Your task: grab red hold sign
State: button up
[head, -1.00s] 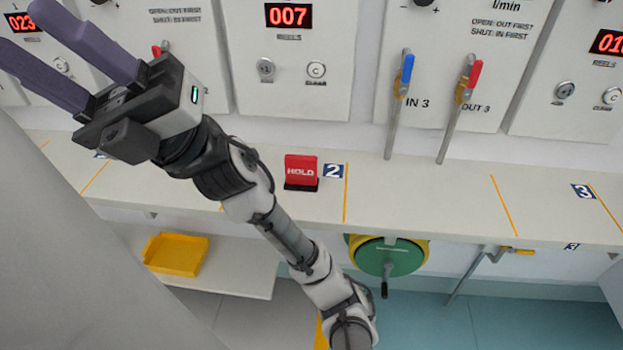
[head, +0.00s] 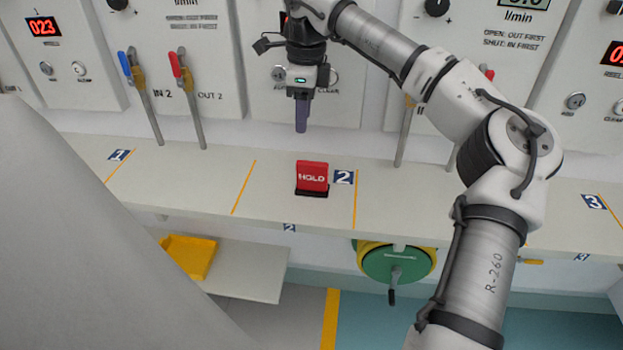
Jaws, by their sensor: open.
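The red hold sign (head: 313,176) stands upright in a dark base on the pale shelf, just left of the number 2 label. White lettering on its face reads HOLD. My gripper (head: 301,130) points down above and slightly left of the sign in the picture. Its purple fingers are seen edge-on, so the gap between them is hidden. The fingers are apart from the sign, and nothing shows held in them.
The shelf (head: 205,184) is clear around the sign. Panels with blue and red valve levers (head: 183,85) stand behind it. Below are a yellow tray (head: 190,256) on a lower ledge and a green reel (head: 392,263) with a crank.

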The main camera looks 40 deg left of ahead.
jog(key=w+d, duration=0.1)
send_over(312, 164)
notch_tip(312, 164, down, 7)
jog(key=shift+w+a+r+p, duration=0.1)
jog(key=shift+w+p, duration=0.05)
jog(key=shift+p, duration=0.2)
jog(key=shift+f+p, duration=0.85)
jog(key=shift+f, duration=2.45)
grip_shut()
